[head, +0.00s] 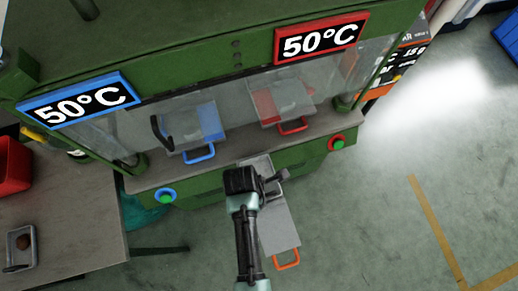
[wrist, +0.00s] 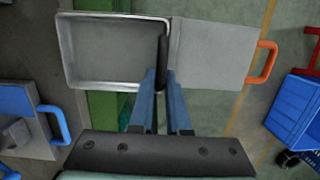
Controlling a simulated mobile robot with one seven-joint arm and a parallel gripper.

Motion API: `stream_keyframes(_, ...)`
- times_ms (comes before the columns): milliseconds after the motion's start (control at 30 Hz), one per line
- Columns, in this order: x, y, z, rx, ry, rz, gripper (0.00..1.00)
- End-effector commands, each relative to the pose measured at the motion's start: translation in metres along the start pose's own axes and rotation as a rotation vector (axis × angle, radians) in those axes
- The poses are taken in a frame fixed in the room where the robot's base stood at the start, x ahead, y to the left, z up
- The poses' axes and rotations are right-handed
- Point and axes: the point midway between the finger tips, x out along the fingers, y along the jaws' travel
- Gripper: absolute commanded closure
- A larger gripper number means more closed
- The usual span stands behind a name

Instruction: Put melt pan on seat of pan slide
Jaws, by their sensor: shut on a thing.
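The melt pan looks like an open, empty grey metal tray (wrist: 115,50) in the wrist view, with a dark upright handle (wrist: 162,48) at its right edge. My gripper (wrist: 162,75) is shut on this handle. The pan slide (wrist: 210,50) is a flat grey plate with an orange handle, right of the pan. In the head view the slide (head: 281,230) sticks out from the green machine's front, and my gripper (head: 275,178) is above its inner part. The pan is mostly hidden there behind my gripper. I cannot tell whether it touches the seat.
The green machine (head: 180,185) has a blue-handled slide (head: 198,153) and a red-handled slide (head: 293,127) behind clear guards. A table (head: 80,225) at left bears a small tray (head: 21,258) with a brown lump.

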Motion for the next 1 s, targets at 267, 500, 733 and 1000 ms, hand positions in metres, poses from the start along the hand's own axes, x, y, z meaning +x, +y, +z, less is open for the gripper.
stream_keyframes(267, 0.022, 0.001, -0.003, 0.001, -0.001, 0.001, 1.0)
stream_keyframes(500, 0.023, 0.001, -0.004, 0.0, -0.001, 0.001, 1.0)
stream_keyframes(733, 0.025, 0.001, -0.004, 0.0, 0.0, 0.0, 0.58)
stream_keyframes(1000, 0.024, 0.0, -0.004, 0.0, 0.0, 0.0, 0.55)
